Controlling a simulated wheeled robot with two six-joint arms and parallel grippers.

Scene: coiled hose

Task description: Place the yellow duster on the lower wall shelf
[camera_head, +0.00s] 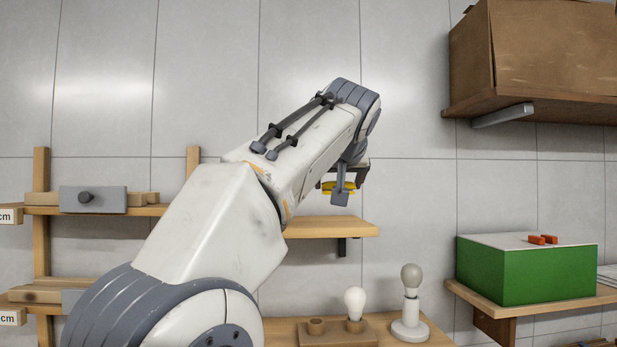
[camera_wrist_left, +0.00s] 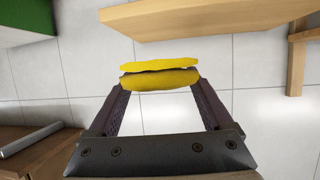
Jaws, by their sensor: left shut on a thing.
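The yellow duster (camera_wrist_left: 160,78) is clamped between the two fingertips of my left gripper (camera_wrist_left: 158,84) in the left wrist view. It looks like a folded cloth with a dark gap between its layers. In the head view only a small part of the duster (camera_head: 332,186) shows beside my left gripper (camera_head: 343,188), partly hidden by the gripper. A bare light-wood wall shelf (camera_head: 335,228) is below the gripper and duster, with clear air between. Its left part is hidden by my arm. The wrist view is upside down and shows this shelf's board (camera_wrist_left: 200,18) at the top. My right gripper is not in view.
A green box (camera_head: 525,270) stands on a shelf at the right. A cardboard box (camera_head: 540,45) sits on a higher shelf (camera_head: 560,108). Two bulbs, white (camera_head: 355,302) and grey (camera_head: 411,280), stand below. A rack with a grey block (camera_head: 93,200) is at left.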

